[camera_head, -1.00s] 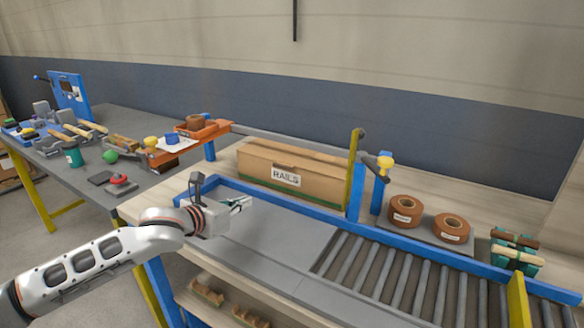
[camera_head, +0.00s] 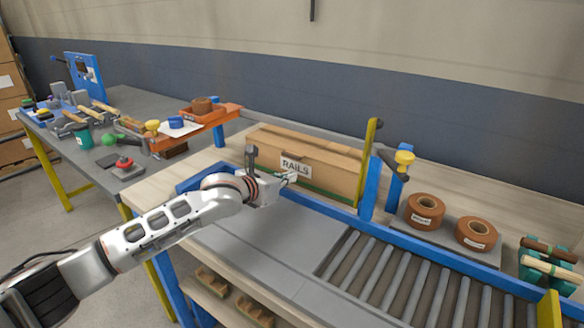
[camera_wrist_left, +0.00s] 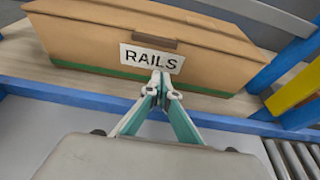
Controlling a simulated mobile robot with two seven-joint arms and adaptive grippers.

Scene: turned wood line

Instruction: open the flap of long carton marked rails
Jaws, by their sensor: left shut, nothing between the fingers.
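The long cardboard carton (camera_head: 325,168) stands at the back of the bench behind a blue rail, with a white RAILS label (camera_head: 296,167) on its front. Its top looks closed. In the left wrist view the carton (camera_wrist_left: 90,45) fills the upper part, with a darker tab (camera_wrist_left: 149,38) just above the label (camera_wrist_left: 151,59) and a green strip along its base. My left gripper (camera_head: 290,180) is shut and empty, its fingertips in front of the label's lower edge; they also show in the left wrist view (camera_wrist_left: 160,78). I cannot tell whether they touch the carton. My right gripper is not in view.
A blue rail (camera_head: 330,208) runs along the front of the carton. A blue post (camera_head: 369,190) and a yellow bar stand at its right end. Roller conveyor (camera_head: 385,275) and tape rolls (camera_head: 424,210) lie to the right. The grey plate (camera_head: 270,240) in front is clear.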

